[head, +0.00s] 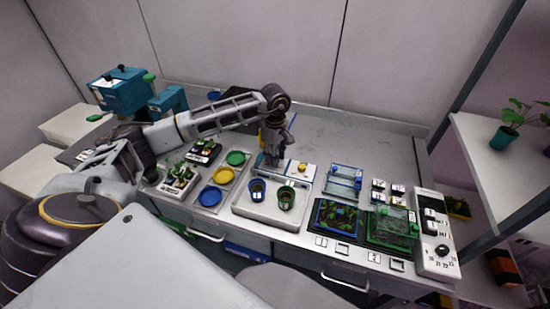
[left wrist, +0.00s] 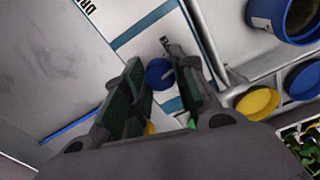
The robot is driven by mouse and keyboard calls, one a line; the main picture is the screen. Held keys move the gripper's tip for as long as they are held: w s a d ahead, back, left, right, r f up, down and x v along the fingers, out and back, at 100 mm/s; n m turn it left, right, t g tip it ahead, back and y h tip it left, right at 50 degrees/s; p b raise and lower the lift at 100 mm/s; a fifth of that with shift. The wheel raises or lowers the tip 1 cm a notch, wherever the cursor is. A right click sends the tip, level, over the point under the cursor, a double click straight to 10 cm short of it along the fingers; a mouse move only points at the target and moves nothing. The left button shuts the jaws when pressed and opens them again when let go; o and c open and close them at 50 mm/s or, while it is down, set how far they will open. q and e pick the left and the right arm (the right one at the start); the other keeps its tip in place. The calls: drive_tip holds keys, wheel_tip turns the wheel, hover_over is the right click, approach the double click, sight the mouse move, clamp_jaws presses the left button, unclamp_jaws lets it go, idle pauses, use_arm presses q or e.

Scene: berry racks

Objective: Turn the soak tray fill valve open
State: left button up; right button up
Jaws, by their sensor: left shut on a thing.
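The white soak tray (head: 262,217) stands near the front of the bench with a blue pot (head: 257,190) and a green pot (head: 286,196) in it. My left gripper (head: 272,160) reaches down at the tray's back edge and hides most of the fill valve in the head view. The exact contact is partly hidden. My right gripper is not in view.
Yellow, green and blue dishes (head: 224,175) lie left of the tray. A yellow knob (head: 302,168) sits right of my gripper. Seedling trays (head: 335,217) and a control panel (head: 436,235) stand to the right. The bench behind (head: 350,135) is mostly clear.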

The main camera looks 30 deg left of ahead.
use_arm(q)
drive_tip(key=shift+n+b, duration=0.4)
drive_tip(key=shift+n, duration=1.1)
drive_tip(key=n+b, duration=0.1)
drive_tip(key=n, duration=0.2)
drive_tip(key=shift+n, duration=0.8)
drive_tip(key=o, duration=0.9)
drive_tip(key=shift+c, duration=0.2)
drive_tip(key=shift+o, duration=0.9)
drive_tip(key=shift+r, duration=0.1)
wheel_tip(320, 180, up, 12)
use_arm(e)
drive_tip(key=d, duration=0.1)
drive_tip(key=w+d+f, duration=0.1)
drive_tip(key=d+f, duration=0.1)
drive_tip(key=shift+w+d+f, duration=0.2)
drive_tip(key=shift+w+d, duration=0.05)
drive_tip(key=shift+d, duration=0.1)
